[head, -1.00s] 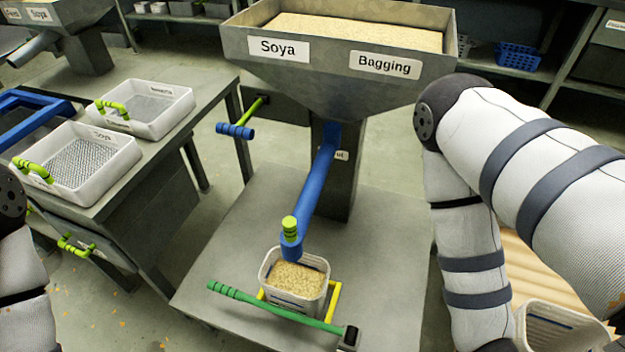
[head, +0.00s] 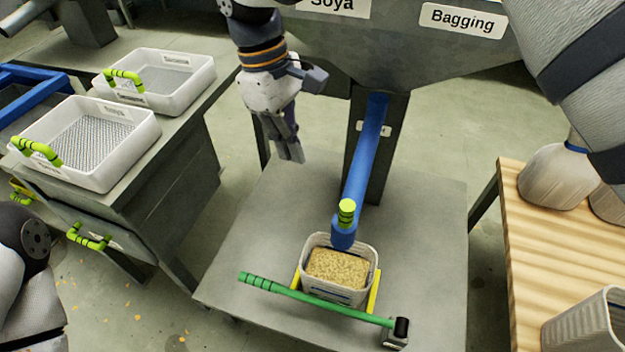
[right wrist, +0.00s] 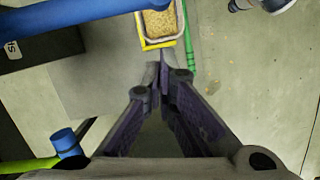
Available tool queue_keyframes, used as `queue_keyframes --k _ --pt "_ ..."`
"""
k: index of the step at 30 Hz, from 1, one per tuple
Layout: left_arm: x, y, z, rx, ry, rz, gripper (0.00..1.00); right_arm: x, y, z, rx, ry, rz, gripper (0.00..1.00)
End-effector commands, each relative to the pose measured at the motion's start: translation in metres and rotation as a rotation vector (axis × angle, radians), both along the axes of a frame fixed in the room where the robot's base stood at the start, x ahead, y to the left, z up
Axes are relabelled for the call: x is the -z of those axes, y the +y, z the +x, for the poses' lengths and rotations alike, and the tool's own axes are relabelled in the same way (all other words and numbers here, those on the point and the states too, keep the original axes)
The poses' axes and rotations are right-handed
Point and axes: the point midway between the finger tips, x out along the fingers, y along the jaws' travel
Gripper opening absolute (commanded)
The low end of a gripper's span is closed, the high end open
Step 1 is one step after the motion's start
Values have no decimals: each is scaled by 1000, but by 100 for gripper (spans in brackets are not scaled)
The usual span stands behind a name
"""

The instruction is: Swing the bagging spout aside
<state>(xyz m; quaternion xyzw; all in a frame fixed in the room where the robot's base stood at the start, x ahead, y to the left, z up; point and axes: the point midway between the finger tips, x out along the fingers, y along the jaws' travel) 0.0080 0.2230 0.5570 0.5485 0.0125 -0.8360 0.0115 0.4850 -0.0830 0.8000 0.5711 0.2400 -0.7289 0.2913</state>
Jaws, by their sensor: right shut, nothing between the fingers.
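The blue bagging spout (head: 363,165) slopes down from the Soya Bagging hopper (head: 400,45) and carries a yellow-green grip (head: 347,212) near its lower end. Its mouth is over the back edge of a white crate (head: 314,286) full of pale meal. My right gripper (head: 291,155) hangs in front of the hopper, to the left of the spout and apart from it, shut and empty. In the right wrist view the closed fingers (right wrist: 161,62) point toward the crate, and the spout (right wrist: 70,12) crosses the top left. My left gripper is out of the head view.
White sieve trays (head: 120,150) stand on the left bench. A wooden table (head: 520,270) with a pale bin (head: 585,325) is at the right. The grey stand top (head: 260,240) is clear left of the spout.

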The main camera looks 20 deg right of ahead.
Motion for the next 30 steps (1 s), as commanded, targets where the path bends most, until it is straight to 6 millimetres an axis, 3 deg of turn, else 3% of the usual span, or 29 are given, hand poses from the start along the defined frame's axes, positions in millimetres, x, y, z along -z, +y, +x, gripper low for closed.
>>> queue_keyframes --k 4,14,17,29,30 --pt "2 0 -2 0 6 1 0 -18 -1 5 -9 -4 -21 0" --pt "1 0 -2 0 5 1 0 -16 -2 4 -7 -2 -20 0" --pt "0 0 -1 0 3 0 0 -4 -4 1 -6 0 -21 0" --pt "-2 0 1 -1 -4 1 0 81 -19 -14 -6 1 -21 0" --pt "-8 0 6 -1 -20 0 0 75 -25 -19 -6 -5 -21 0"
